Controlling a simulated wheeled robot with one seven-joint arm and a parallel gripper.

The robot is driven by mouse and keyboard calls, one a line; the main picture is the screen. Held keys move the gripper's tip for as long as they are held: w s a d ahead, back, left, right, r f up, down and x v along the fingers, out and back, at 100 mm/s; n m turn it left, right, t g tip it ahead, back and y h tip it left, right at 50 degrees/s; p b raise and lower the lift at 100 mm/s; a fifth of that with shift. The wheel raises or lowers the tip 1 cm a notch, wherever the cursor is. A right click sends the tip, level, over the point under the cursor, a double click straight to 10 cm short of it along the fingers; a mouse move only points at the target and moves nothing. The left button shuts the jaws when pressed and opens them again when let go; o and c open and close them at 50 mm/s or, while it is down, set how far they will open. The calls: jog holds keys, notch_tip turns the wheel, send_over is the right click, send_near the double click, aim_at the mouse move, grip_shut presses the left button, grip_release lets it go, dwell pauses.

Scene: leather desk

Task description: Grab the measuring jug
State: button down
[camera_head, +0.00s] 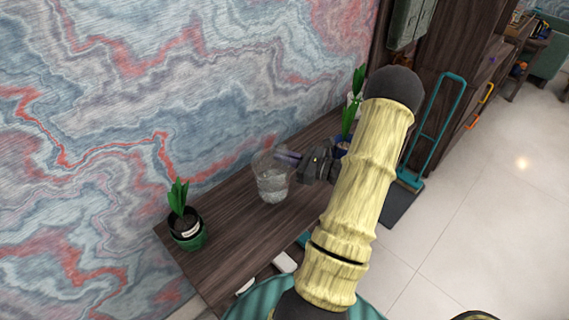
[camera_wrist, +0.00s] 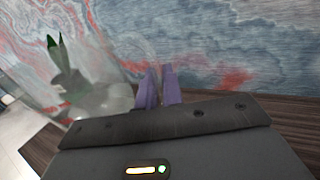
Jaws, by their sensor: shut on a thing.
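The measuring jug (camera_head: 271,180) is a clear, see-through vessel standing upright on the dark wooden desk (camera_head: 232,232). My gripper (camera_head: 279,156) reaches in from the right, with its purple fingers at the jug's upper right side. In the wrist view the purple fingers of my gripper (camera_wrist: 157,88) are close together, and the clear jug (camera_wrist: 100,101) is just left of them. The fingers are shut on the jug near its rim. The exact part between them is too small to make out.
A plant in a green pot (camera_head: 187,229) stands at the desk's left end. Another plant in a blue pot (camera_head: 343,146) is behind my gripper, partly hidden by my arm. Small white items (camera_head: 284,262) lie at the front edge. A patterned wall (camera_head: 130,110) runs behind the desk.

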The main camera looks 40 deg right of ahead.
aim_at(284, 149)
jog(key=shift+r, duration=1.7)
jog(key=shift+a, duration=0.1)
